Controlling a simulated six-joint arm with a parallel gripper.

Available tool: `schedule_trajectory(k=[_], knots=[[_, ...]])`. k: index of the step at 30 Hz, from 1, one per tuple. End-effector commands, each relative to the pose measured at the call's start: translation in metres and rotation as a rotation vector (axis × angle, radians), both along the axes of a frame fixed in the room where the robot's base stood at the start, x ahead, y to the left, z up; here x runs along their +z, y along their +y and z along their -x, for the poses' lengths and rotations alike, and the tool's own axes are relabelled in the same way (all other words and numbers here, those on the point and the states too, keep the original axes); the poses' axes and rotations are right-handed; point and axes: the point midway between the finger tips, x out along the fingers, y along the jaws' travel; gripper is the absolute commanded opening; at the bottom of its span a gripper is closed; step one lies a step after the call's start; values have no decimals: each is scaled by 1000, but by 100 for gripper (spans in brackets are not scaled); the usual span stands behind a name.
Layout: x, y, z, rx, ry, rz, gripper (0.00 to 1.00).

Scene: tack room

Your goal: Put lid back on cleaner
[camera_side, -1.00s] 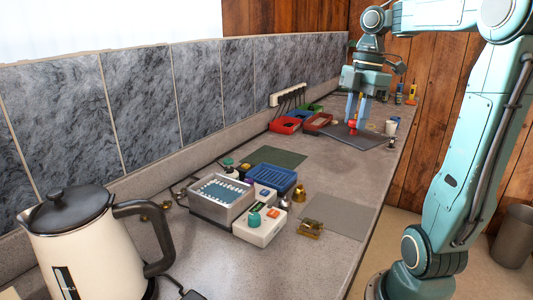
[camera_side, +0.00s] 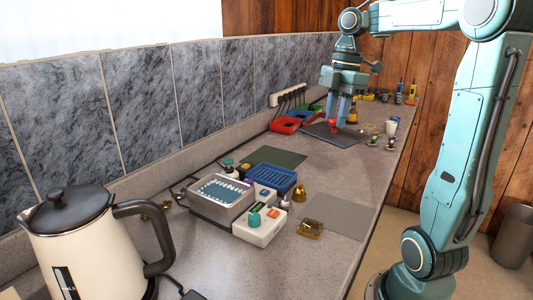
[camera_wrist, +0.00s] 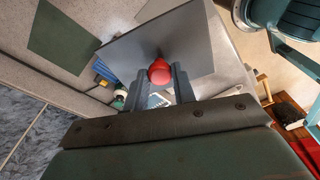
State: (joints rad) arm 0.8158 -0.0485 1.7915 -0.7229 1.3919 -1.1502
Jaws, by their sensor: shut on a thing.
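The cleaner (camera_side: 206,210) is an open metal box with blue inside, on the counter in the side view. The lid (camera_side: 322,136) is a flat dark grey plate with a red knob (camera_side: 334,124). My gripper (camera_side: 338,112) points down and is shut on the knob. In the wrist view, the knob (camera_wrist: 160,72) sits between the fingers and the lid (camera_wrist: 135,50) spreads beyond it. The lid is well away from the cleaner, at the far part of the counter. Its exact height over the counter is hard to tell.
A blue basket (camera_side: 271,179), a white control box (camera_side: 260,226) and brass pieces (camera_side: 310,229) crowd the cleaner. A green mat (camera_side: 274,157) and grey mat (camera_side: 339,216) lie bare. Red trays (camera_side: 285,125) stand by the wall; a kettle (camera_side: 75,235) is in front.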

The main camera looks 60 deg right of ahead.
Motion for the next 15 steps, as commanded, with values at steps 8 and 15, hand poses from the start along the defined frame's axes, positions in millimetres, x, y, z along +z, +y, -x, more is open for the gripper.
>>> schedule_trajectory(k=[8, 15], knots=[[-9, 22, -62, 90, 1, -3, 2], [-20, 55, -114, 163, 0, -3, 2]])
